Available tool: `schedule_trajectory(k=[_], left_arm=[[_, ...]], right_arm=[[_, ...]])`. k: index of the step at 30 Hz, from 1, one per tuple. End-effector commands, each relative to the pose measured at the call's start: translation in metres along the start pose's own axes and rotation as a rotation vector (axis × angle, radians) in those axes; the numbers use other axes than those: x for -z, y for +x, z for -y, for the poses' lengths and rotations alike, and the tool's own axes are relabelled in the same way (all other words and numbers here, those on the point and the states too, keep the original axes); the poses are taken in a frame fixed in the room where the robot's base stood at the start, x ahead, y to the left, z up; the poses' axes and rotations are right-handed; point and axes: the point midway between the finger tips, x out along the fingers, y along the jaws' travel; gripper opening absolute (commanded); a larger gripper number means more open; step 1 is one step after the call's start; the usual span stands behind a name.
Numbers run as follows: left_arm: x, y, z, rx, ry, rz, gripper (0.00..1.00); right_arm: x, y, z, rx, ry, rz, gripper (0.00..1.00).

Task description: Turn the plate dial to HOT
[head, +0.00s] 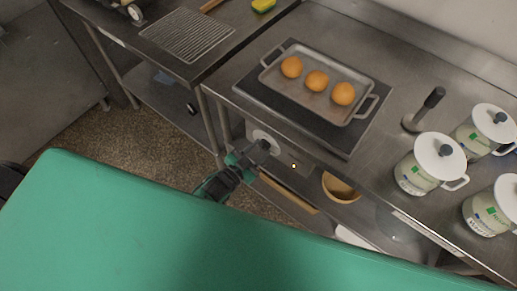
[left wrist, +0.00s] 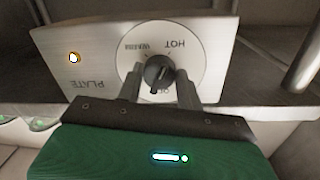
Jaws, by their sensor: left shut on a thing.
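The plate dial (left wrist: 158,72) is a dark knob on a round white scale, on a metal panel (left wrist: 95,45) marked PLATE. The scale reads HOT at upper right and a second word at upper left; the lettering below is partly covered. Which mark the knob points to is hard to tell. My left gripper (left wrist: 157,84) is shut on the knob, one finger on each side. In the head view the left gripper (head: 261,148) reaches the white scale (head: 264,136) on the counter's front. A small lamp (left wrist: 74,58) glows on the panel. My right gripper is not in view.
Above the panel, a dark hot plate (head: 265,95) bears a grey tray (head: 322,102) with three round orange-brown buns. White lidded canisters (head: 416,178) stand at right near a dark-handled tool (head: 424,108). A wooden bowl (head: 341,188) sits below the counter. A wire rack (head: 187,35) lies at left.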

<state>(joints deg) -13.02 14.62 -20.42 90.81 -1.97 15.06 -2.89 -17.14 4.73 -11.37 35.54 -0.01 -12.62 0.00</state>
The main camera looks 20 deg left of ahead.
Motion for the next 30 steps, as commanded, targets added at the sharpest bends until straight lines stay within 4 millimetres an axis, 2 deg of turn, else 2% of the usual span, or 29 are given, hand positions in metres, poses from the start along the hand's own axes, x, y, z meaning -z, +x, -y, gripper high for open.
schedule_trajectory(k=[9, 23, 24, 27, 30], left_arm=[[-0.0014, -0.0007, -0.0007, 0.001, 0.093, 0.011, 0.14], [-0.0016, -0.0007, -0.0007, 0.000, 0.107, 0.012, 0.14], [-0.0016, -0.0007, -0.0007, 0.000, 0.107, 0.012, 0.40], [-0.0013, -0.0006, -0.0005, 0.000, 0.107, 0.011, 0.58], [-0.0008, -0.0004, -0.0002, 0.001, 0.106, 0.010, 0.58]], right_arm=[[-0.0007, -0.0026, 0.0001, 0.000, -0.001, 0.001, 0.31], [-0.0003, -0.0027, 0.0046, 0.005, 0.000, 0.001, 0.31], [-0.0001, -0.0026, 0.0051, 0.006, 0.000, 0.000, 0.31], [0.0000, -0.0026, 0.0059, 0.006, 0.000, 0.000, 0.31], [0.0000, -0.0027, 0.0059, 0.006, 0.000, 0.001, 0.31]])
